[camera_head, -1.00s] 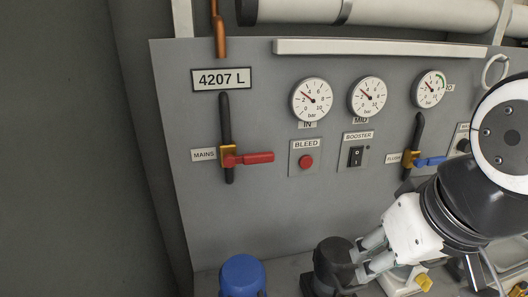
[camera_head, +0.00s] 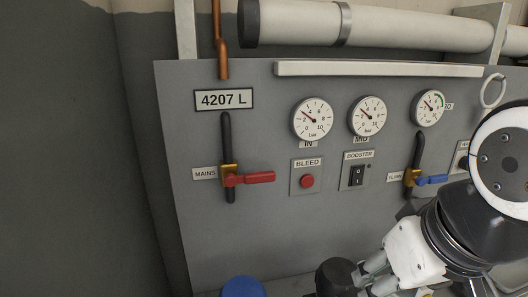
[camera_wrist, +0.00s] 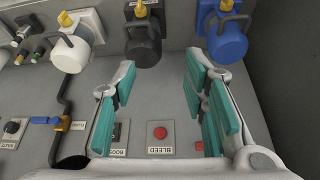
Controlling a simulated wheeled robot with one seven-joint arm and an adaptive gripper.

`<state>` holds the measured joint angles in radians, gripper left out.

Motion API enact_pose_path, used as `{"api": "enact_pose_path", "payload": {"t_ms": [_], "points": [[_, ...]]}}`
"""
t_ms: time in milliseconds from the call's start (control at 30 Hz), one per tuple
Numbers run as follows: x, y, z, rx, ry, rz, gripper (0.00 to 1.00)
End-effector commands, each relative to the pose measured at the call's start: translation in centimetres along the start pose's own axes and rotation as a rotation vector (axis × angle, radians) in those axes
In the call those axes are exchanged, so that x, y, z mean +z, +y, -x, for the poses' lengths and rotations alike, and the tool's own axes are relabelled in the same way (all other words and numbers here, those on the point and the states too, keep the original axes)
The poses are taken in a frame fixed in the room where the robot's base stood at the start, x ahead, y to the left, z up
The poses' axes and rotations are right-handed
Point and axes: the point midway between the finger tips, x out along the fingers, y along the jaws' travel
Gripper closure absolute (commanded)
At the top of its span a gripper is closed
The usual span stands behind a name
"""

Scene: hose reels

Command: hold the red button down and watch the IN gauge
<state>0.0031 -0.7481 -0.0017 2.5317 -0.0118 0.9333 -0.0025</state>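The red button (camera_head: 307,181) sits on a plate labelled BLEED on the grey panel, below the IN gauge. It stands out from its plate. The IN gauge (camera_head: 313,119) is a white dial in bar; its red needle points up and left, seemingly between 2 and 4. My gripper (camera_head: 368,278) is at the lower right in the head view, below the button and apart from it. In the wrist view, which is upside down, my gripper (camera_wrist: 160,92) is open and empty; the red button (camera_wrist: 160,133) shows between its teal-padded fingers.
A red-handled MAINS valve (camera_head: 248,178) is left of the button, and a BOOSTER switch (camera_head: 357,175) right. A blue-handled valve (camera_head: 430,180) is near my arm.

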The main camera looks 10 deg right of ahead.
Motion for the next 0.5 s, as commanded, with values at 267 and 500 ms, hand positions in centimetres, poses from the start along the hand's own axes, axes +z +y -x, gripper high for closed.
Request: {"api": "enact_pose_path", "payload": {"t_ms": [267, 500], "points": [[0.00, 0.00, 0.00, 0.000, 0.000, 0.000, 1.00], [0.00, 0.00, 0.00, 0.000, 0.000, 0.000, 1.00]]}}
